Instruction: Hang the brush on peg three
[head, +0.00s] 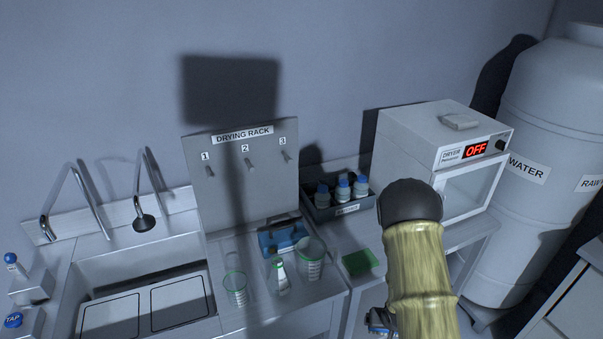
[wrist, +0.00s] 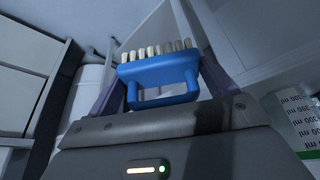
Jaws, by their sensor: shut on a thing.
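The brush (wrist: 158,72) has a blue body with a loop handle and a row of pale bristles. In the wrist view it sits between the two fingers of my gripper (wrist: 160,60), which is shut on it, bristles toward the top of the picture. In the head view my gripper (head: 378,321) is low, right of the beakers and mostly hidden by my arm. The drying rack (head: 237,184) stands behind the counter with pegs labelled 1, 2 and 3. Peg three (head: 287,157) is the rightmost and looks empty; my gripper is below and right of it.
A beaker (head: 311,262), another beaker (head: 235,289), a small bottle (head: 279,278) and a blue object (head: 272,244) stand below the rack. A dark bin (head: 322,212) holds bottles. A green pad (head: 357,262) lies right of the beakers. The dryer (head: 408,151) reads OFF.

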